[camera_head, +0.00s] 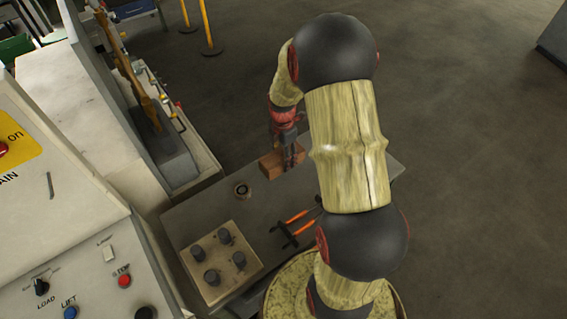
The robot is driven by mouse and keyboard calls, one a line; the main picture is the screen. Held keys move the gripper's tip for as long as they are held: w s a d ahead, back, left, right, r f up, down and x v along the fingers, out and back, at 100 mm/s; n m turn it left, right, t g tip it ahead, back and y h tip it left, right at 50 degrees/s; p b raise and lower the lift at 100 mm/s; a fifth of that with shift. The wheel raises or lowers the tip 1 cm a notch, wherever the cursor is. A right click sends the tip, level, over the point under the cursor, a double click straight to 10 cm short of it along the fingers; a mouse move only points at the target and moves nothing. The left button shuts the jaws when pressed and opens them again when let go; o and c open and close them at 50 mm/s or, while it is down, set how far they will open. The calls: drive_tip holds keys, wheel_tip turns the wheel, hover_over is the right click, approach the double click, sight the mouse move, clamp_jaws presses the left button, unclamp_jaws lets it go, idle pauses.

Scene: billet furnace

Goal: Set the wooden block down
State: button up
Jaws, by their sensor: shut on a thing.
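A brown wooden block (269,165) is at the far part of the grey table (196,219), partly covered by my gripper. My gripper (289,165) points down and is shut on the block. Whether the block touches the tabletop or hangs just above it, I cannot tell. My arm hides part of the right side of the table.
Orange-handled pliers (295,226), a small dark ring (242,190) and a tan board with several dark knobs (219,264) lie on the table. A control panel (95,270) and machine stand at left. Open floor (460,120) lies beyond.

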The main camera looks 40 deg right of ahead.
drive_tip(key=shift+w+d+f+b, duration=0.15)
drive_tip(key=shift+f+b, duration=0.2)
drive_tip(key=shift+f, duration=0.6)
drive_tip(key=shift+d+f+b, duration=0.15)
drive_tip(key=shift+f+b, duration=0.2)
drive_tip(key=shift+f, duration=0.55)
drive_tip(key=shift+f, duration=0.2)
drive_tip(key=o, duration=1.6)
drive_tip(key=shift+o, duration=0.2)
drive_tip(key=shift+r, duration=0.1)
